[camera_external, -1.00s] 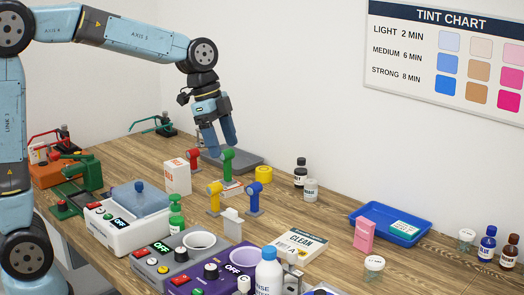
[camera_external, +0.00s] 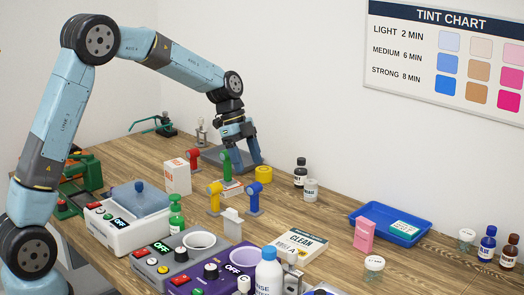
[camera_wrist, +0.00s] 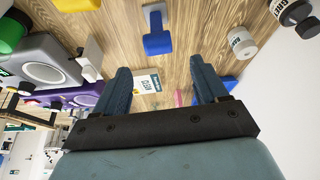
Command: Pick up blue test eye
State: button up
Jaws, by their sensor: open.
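The blue test eye (camera_external: 254,190) stands upright on a small blue-grey base on the wooden table, at the right of a group of similar coloured pieces. In the wrist view the blue test eye (camera_wrist: 157,42) lies beyond the fingertips, roughly in line with the gap between them. My gripper (camera_external: 244,164) is low over the table, behind the blue eye and apart from it. In the wrist view my gripper (camera_wrist: 160,68) has its two fingers spread with nothing held between them.
Close by stand the green eye (camera_external: 227,162), yellow eye (camera_external: 214,192) and red eye (camera_external: 193,157). A yellow roll (camera_external: 263,174) sits right of my gripper. Bottles (camera_external: 300,172) stand farther right. Control boxes (camera_external: 182,262) fill the front. Bare table lies right of the blue eye.

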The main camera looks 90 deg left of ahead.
aim_at(257, 194)
jog(key=x, duration=1)
jog(key=shift+s+a, duration=0.1)
jog(key=c, duration=1.1)
jog(key=shift+c, duration=0.2)
jog(key=shift+r, duration=0.1)
